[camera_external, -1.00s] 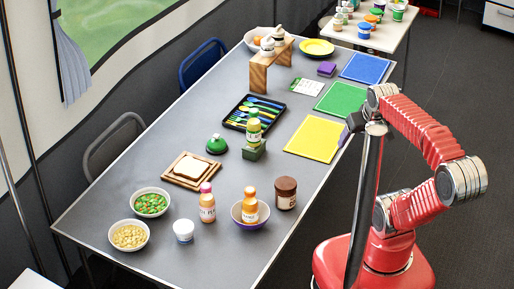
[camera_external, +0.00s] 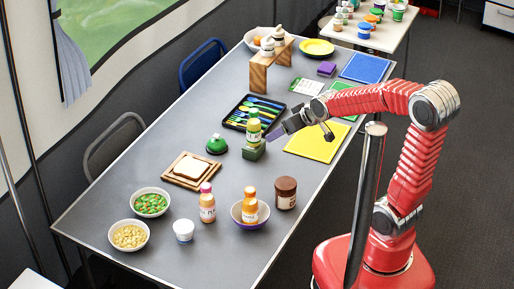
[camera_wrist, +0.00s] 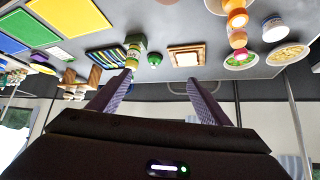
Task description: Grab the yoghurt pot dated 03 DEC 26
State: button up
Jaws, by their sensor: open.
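A small white pot (camera_external: 184,231), likely a yoghurt pot, stands upright near the table's front left, right of two bowls. It also shows at the upper right of the wrist view (camera_wrist: 275,30). No date is readable on it. Several small pots with coloured lids (camera_external: 364,29) stand on the far side table; their dates are not readable either. My gripper (camera_external: 302,134) is open and empty, raised over the main table by the bottle on the green block, well away from the white pot. Its two fingers (camera_wrist: 158,92) show apart in the wrist view.
The grey table (camera_external: 150,255) holds a pea bowl (camera_external: 150,203), a chickpea bowl (camera_external: 129,236), sauce bottles (camera_external: 207,206), a brown-lidded jar (camera_external: 286,193), a bread board (camera_external: 190,171) and a bottle on a green block (camera_external: 254,131). Bare table surrounds the white pot's front.

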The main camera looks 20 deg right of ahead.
jog(key=w+a+f+n+y, duration=0.1)
jog(key=a+f, duration=0.2)
jog(key=a, duration=0.4)
jog(key=w+a+f+n+y, duration=0.1)
jog(key=a+f, duration=0.1)
jog(key=a, duration=0.4)
jog(key=s+a+f+n+y, duration=0.1)
jog(key=s+a+f, duration=0.1)
jog(key=a+f, duration=0.2)
jog(key=s+a+f+n+y, duration=0.1)
jog(key=s+a+f+y, duration=0.1)
jog(key=a, duration=0.7)
jog(key=s+a+f+n+y, duration=0.2)
jog(key=s+a+f, duration=0.2)
jog(key=a+f, duration=0.1)
jog(key=shift+s+a+f+g, duration=0.1)
jog(key=shift+a+f+g, duration=0.25)
jog(key=shift+a, duration=0.45)
send_near(188, 227)
jog(key=shift+w+a+f+n+g, duration=0.25)
jog(key=shift+w+a+f+n, duration=0.15)
jog(key=shift+w+a, duration=0.2)
jog(key=shift+r, duration=0.1)
jog(key=shift+x, duration=4.35)
jog(key=shift+x, duration=2.55)
